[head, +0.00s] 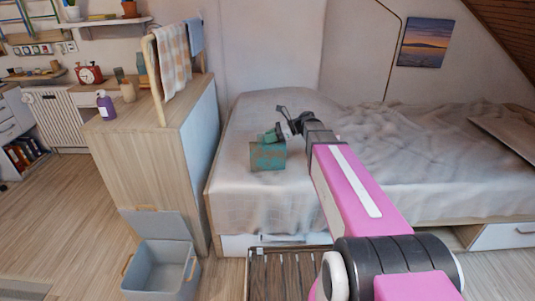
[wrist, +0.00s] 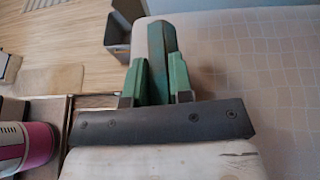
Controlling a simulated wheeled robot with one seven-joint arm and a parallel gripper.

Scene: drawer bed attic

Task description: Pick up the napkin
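The napkin (head: 267,157) appears as a teal and brown box-like packet over the near left part of the bed. I cannot tell whether it rests on the bed or hangs just above it. My gripper (head: 270,137) reaches it from above and behind, with its green fingers at the packet's top. In the wrist view, the teal packet (wrist: 161,42) stands between the two green fingers of my gripper (wrist: 159,82), with a finger against each side. The lower part of the packet is hidden there.
The bed (head: 235,205) has a rumpled pale cover. A wooden cabinet (head: 140,165) with a towel rack stands left of it. An open grey bin (head: 160,272) is on the floor, and a slatted wooden piece (head: 285,275) lies before the bed. The floor at left is clear.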

